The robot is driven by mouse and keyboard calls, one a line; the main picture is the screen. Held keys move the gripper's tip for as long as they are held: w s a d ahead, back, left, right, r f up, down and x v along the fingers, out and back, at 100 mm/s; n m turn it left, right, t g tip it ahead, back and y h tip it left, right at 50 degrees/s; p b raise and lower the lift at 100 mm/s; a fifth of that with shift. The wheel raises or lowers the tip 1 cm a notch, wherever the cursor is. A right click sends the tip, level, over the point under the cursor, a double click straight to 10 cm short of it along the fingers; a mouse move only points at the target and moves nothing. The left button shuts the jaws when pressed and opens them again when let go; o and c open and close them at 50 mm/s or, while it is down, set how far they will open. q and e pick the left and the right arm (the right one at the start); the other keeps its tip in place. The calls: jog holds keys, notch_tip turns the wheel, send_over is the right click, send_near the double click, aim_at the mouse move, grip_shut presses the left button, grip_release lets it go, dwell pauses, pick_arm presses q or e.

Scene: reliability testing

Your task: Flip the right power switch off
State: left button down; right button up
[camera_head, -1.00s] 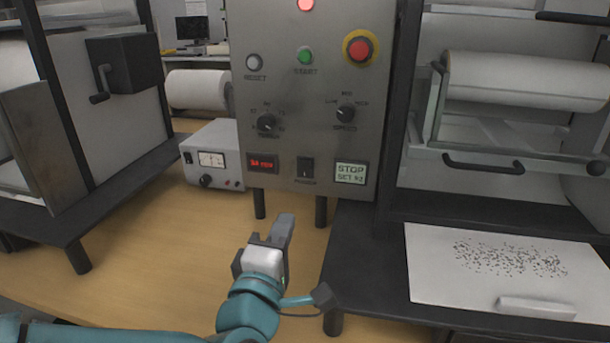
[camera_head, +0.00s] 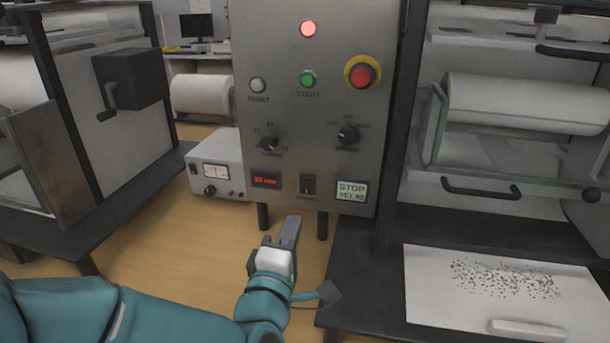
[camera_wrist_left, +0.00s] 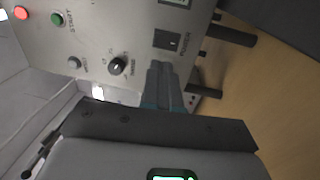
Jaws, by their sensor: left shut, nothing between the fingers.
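The black power switch (camera_head: 307,185) sits low on the grey control panel (camera_head: 325,115), between a red digital display and a pale screen reading STOP. It also shows in the left wrist view (camera_wrist_left: 167,40), just beyond my fingertips. My left gripper (camera_head: 291,222) is shut and empty, just below the panel's bottom edge and below the switch in the head view. In the left wrist view my closed fingers (camera_wrist_left: 161,70) point toward the switch; I cannot tell whether they touch the panel. My right gripper is not in view.
Above the switch are two knobs, reset and start buttons, a red emergency button (camera_head: 362,75) and a lit red lamp (camera_head: 308,29). A white meter box (camera_head: 216,165) stands left of the panel. A dark machine frame (camera_head: 385,215) stands close on the right.

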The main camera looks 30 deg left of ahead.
aim_at(308, 183)
pick_arm(q)
jog(key=p+x, duration=0.2)
jog(key=x, duration=0.6)
jog(key=shift+w, duration=0.25)
jog(key=shift+x, duration=0.85)
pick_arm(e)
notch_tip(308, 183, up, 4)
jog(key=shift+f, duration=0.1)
pick_arm(q)
jog(key=shift+w+f, duration=0.1)
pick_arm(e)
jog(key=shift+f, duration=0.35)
pick_arm(q)
jog(key=shift+b, duration=0.3)
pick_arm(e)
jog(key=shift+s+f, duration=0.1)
